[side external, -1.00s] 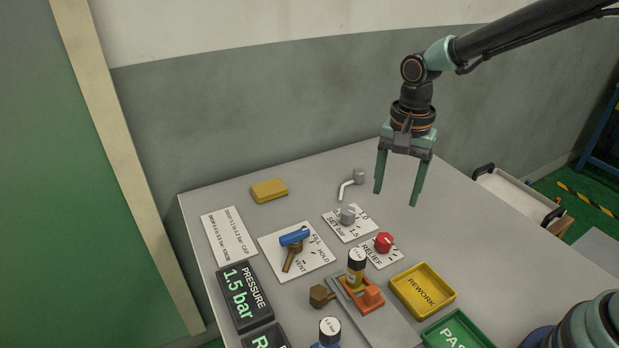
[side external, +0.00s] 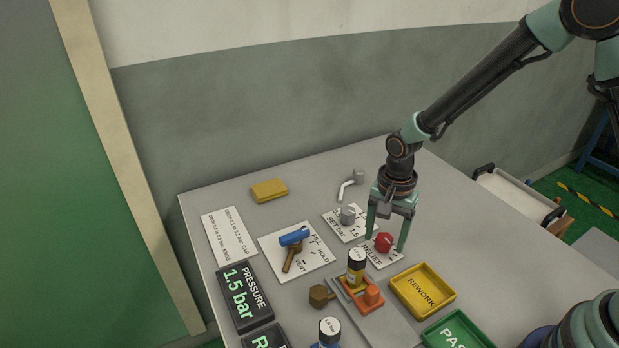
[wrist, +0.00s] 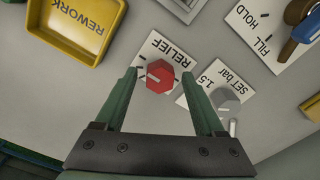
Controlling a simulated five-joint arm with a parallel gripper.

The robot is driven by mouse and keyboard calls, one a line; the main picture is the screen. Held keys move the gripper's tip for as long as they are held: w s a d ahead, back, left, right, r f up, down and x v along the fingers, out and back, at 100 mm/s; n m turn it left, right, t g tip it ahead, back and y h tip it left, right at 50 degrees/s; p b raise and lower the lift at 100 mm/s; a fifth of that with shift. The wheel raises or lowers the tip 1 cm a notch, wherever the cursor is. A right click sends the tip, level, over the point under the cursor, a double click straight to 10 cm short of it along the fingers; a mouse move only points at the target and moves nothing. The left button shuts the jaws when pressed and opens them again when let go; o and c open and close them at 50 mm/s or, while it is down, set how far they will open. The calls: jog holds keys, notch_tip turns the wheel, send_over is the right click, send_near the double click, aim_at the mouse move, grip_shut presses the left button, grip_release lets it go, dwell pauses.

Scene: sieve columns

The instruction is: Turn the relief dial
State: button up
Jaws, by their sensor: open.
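The relief dial is a red faceted knob (side external: 383,243) on a white plate marked RELIEF (side external: 375,259). In the wrist view my gripper's fingertips (wrist: 160,75) lie to the left and right of the dial, with gaps between. No contact shows.
The grey set-bar knob (side external: 347,215) stands close by, left of the dial. The blue-handled valve (side external: 294,237) is farther left.

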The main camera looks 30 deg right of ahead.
jog(key=shift+f, duration=0.15)
grip_shut()
